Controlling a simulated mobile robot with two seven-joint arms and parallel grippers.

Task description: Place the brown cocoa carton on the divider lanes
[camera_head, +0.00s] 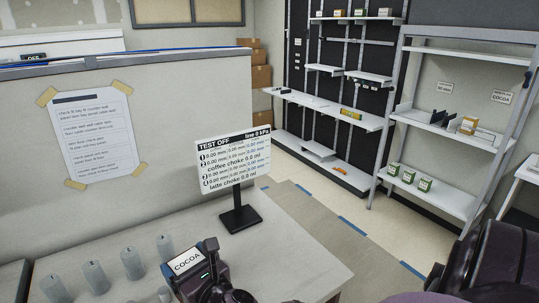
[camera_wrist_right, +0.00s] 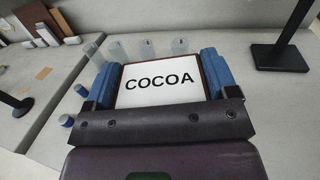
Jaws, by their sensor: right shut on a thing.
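The cocoa carton shows a white COCOA label with a brown edge in the right wrist view (camera_wrist_right: 160,88). My right gripper (camera_wrist_right: 157,80) is shut on it, with a blue finger pad on each side. In the head view the carton (camera_head: 187,263) and the right gripper (camera_head: 189,259) are at the bottom, over the near counter; any gap beneath is hidden. The divider lanes (camera_head: 424,121) are on the middle shelf of the grey rack at the right, far from the gripper, with dark upright dividers and a few small boxes. My left gripper is not in view.
A black-stand sign (camera_head: 232,166) stands on the counter behind the carton. Several translucent cups (camera_head: 95,273) stand to its left. A COCOA sign (camera_head: 503,97) hangs above the lanes. Green-labelled containers (camera_head: 408,174) sit on the lower shelf. Open floor (camera_head: 315,205) lies between counter and racks.

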